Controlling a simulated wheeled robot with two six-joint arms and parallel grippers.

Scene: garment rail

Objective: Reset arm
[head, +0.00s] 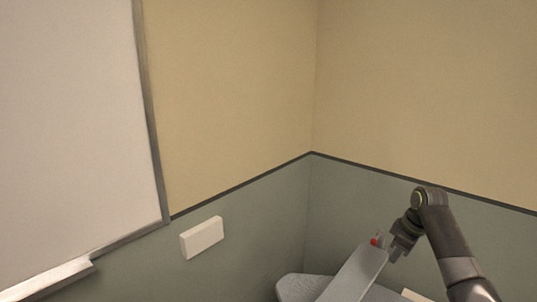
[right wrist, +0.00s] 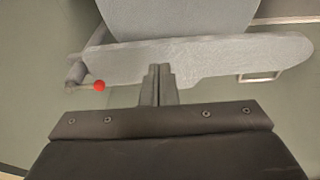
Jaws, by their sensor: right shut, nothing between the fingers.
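My right arm comes in from the lower right in the head view. Its gripper (head: 398,250) points down beside a long light-grey board. In the right wrist view my right gripper (right wrist: 160,72) is shut, with its two fingers together and nothing between them. Its tips overlap the edge of the narrow grey board (right wrist: 225,60) in that picture; whether they touch it I cannot tell. My left gripper is not in view.
The narrow board (head: 352,280) has a red knob (head: 375,241) near its end. A wider rounded grey surface (head: 298,287) lies beside it. A white box (head: 202,237) is on the wall, next to a whiteboard (head: 75,120). Two walls meet in a corner behind.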

